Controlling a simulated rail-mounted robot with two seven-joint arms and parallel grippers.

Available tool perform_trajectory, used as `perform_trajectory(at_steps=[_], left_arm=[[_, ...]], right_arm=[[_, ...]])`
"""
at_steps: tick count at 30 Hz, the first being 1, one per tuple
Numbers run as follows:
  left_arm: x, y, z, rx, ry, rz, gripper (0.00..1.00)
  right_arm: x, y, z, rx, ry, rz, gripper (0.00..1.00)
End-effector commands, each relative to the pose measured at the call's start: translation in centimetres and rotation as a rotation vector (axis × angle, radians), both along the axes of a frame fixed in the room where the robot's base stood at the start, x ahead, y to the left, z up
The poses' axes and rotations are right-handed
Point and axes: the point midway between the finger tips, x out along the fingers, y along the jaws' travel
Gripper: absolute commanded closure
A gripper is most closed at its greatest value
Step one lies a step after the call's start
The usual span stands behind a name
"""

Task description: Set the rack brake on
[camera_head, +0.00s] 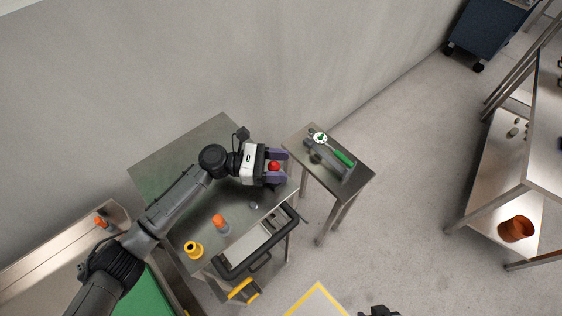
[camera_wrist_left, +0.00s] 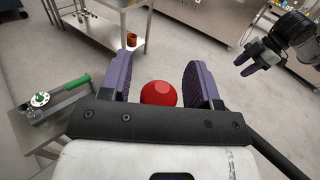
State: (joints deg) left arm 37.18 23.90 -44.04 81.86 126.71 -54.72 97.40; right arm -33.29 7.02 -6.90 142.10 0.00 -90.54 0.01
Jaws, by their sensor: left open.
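A red ball-shaped knob (camera_head: 274,166) stands at the right end of the steel-topped rack or cart (camera_head: 185,150). My left gripper (camera_head: 277,167) is open, with its purple fingers on either side of the knob. In the left wrist view the red knob (camera_wrist_left: 159,93) sits between the two fingers (camera_wrist_left: 163,85), with visible gaps to both. What the knob is mounted on is hidden. A yellow pedal-like part (camera_head: 243,291) shows low at the cart's front. My right gripper (camera_wrist_left: 247,62) shows at the upper right of the left wrist view, its fingers apart and empty.
A black handle frame (camera_head: 258,245) runs along the cart's front. An orange-capped bottle (camera_head: 221,225) and a yellow piece (camera_head: 194,250) stand on the top. A small side table (camera_head: 355,181) holds a green-handled tool (camera_head: 335,150).

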Motion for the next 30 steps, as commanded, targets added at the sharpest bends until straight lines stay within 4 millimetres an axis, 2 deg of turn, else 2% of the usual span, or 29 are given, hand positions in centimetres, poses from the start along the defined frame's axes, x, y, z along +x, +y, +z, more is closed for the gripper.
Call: perform_trajectory(at_steps=[12,30], left_arm=[[0.01,-0.42,-0.01,0.000,-0.001,0.000,0.45],[0.00,-0.40,0.01,0.000,-0.001,0.000,1.00]], right_arm=[[0.04,-0.12,0.14,-0.004,-0.002,0.002,0.57],[0.06,0.18,0.16,0.006,-0.001,-0.005,0.57]])
